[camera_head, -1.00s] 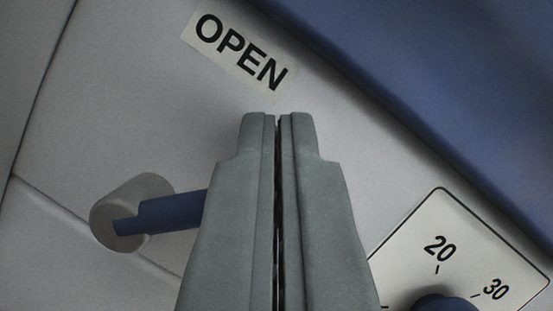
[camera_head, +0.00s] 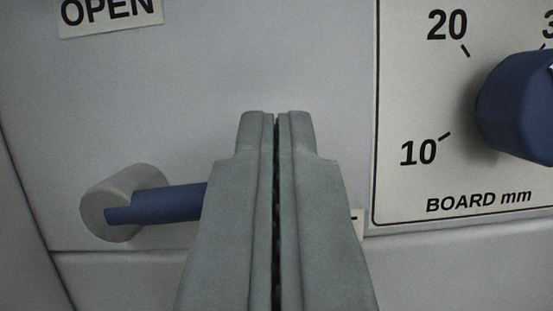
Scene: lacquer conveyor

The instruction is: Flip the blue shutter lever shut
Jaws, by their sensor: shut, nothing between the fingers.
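The blue shutter lever (camera_head: 165,204) sticks out of a round grey hub (camera_head: 122,203) on the pale panel, at the lower left of the view. It runs to the right, nearly level in the picture, and its far end is hidden behind my gripper. My gripper (camera_head: 276,116) is shut and empty, its fingertips above and right of the lever's visible part. I cannot tell whether the fingers touch the lever. An "OPEN" label (camera_head: 110,14) is on the panel above the hub, cut by the top edge.
A blue knob (camera_head: 516,106) juts from a white "BOARD mm" scale plate (camera_head: 480,180) at the right. A small label, mostly hidden, shows just right of my gripper. The panel between the "OPEN" label and the scale plate is bare.

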